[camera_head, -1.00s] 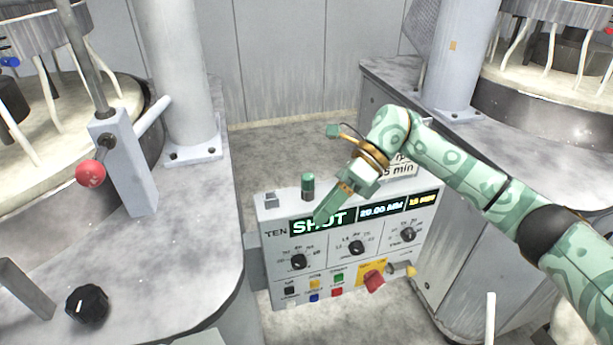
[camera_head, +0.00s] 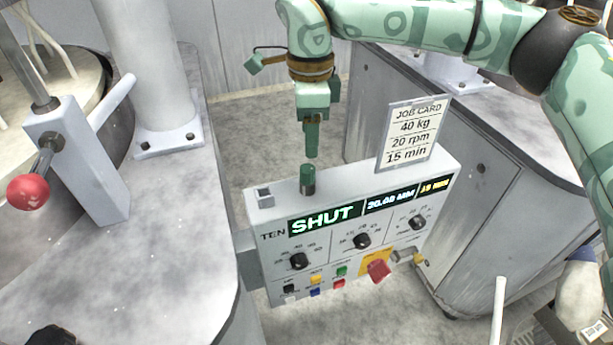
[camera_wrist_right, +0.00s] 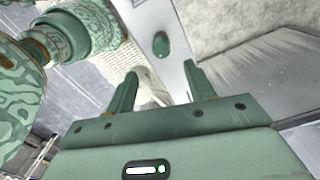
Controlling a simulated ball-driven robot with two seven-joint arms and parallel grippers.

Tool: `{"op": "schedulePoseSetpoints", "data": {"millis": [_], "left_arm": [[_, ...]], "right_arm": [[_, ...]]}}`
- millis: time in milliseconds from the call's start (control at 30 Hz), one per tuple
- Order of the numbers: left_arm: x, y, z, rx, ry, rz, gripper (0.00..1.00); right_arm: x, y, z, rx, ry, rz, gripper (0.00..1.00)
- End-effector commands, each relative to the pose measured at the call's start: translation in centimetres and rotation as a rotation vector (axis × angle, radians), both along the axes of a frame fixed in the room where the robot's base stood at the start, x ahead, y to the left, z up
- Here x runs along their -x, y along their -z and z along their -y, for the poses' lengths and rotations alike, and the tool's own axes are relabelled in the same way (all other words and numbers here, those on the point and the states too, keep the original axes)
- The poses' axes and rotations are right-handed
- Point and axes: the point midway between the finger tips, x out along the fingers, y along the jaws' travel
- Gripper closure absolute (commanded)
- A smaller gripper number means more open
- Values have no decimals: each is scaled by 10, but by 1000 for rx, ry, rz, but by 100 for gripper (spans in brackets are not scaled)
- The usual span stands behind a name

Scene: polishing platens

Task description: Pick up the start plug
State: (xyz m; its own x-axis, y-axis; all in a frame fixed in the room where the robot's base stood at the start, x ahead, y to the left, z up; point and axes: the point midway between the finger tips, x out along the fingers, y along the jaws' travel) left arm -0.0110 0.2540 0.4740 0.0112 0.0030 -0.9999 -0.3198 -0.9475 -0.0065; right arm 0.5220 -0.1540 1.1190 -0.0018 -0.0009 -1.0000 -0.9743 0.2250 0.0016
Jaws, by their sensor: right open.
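The start plug (camera_head: 308,180) is a short green cylinder standing upright on the top face of the white control panel (camera_head: 345,189). It also shows as a green round top in the right wrist view (camera_wrist_right: 160,43). My right gripper (camera_head: 311,152) points down just above the plug, apart from it. In the right wrist view, its two green fingers (camera_wrist_right: 160,70) are spread with nothing between them, and the plug lies beyond the gap. The panel's display reads SHUT. My left gripper is not in view.
A grey square fitting (camera_head: 265,196) sits left of the plug on the panel top. A job card (camera_head: 413,134) stands up at the panel's right. A red-knobbed lever (camera_head: 28,192) and a grey column stand at left. A grey cabinet (camera_head: 470,190) is at right.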

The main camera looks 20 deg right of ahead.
Motion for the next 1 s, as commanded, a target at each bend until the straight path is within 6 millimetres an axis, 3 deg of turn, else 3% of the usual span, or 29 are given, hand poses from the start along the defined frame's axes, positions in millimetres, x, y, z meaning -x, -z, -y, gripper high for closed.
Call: {"op": "schedulePoseSetpoints", "data": {"millis": [100, 267, 567, 800, 1000], "left_arm": [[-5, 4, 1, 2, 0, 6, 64], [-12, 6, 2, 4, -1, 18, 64], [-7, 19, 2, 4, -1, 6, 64], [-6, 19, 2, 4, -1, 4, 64], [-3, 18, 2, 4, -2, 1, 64]], "right_arm": [[-1, 17, 0, -1, 0, 0, 46], [-1, 26, 0, -1, 1, 0, 46], [-4, 71, -2, -2, 0, -3, 46], [-4, 73, -2, -1, 0, 1, 46], [-4, 73, -2, -1, 0, 1, 95]]}}
